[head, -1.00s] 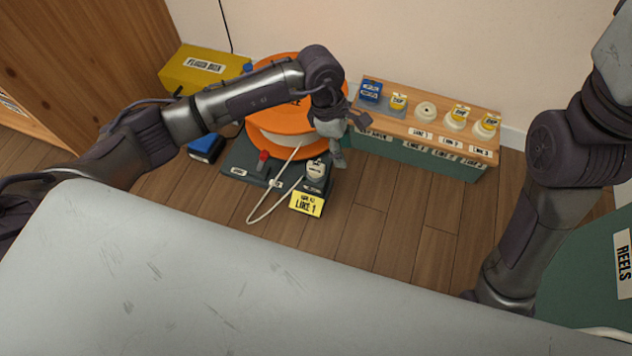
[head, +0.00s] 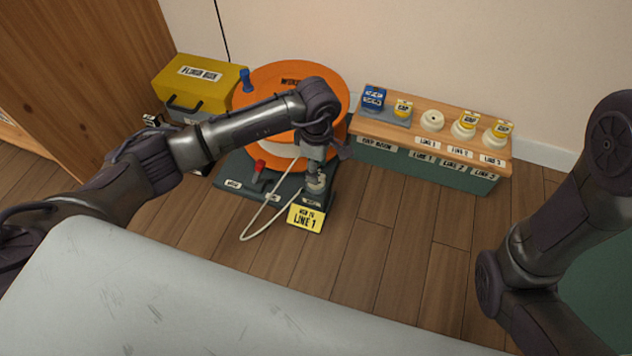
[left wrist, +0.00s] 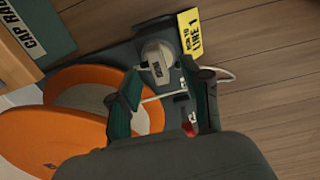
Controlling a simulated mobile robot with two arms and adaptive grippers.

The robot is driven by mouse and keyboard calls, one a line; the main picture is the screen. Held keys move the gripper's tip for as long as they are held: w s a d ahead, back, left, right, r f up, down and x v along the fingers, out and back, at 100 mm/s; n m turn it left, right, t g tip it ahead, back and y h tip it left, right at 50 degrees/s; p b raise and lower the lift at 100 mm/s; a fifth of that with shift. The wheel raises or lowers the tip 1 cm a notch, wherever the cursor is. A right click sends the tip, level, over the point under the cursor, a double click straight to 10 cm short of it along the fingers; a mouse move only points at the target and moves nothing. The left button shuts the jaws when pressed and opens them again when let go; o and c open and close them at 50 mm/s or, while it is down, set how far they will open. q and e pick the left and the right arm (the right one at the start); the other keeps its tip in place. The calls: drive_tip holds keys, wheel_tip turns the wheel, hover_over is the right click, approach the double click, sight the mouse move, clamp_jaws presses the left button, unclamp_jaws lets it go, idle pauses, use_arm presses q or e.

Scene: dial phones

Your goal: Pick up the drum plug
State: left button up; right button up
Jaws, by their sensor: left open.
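The drum plug (head: 316,185) is a pale grey-white piece standing at the right end of the dark base of the orange drum, just behind a yellow LINE 1 sign. It also shows in the left wrist view (left wrist: 154,52). My left gripper (head: 318,176) points down over it and partly hides it in the head view. In the left wrist view the two fingers (left wrist: 160,80) are apart, with the plug ahead between their tips; I cannot tell whether they touch it. My right gripper is out of view.
The orange drum (head: 262,92) stands behind my left forearm. A red lever (head: 259,167) and a looped white cord (head: 262,222) are beside the plug. A yellow box (head: 190,92) is left; a wooden-topped rack (head: 470,143) with caps is right. Front floor is clear.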

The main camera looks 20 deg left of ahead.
use_arm(q)
drive_tip(key=f+b, duration=0.1)
drive_tip(key=f, duration=0.1)
drive_tip(key=f+b, duration=0.1)
drive_tip(key=f, duration=0.1)
drive_tip(key=shift+w+a+f+b, duration=0.15)
drive_tip(key=shift+a+b, duration=0.05)
drive_tip(key=shift+b, duration=0.2)
clamp_jaws()
drive_tip(key=shift+r, duration=0.25)
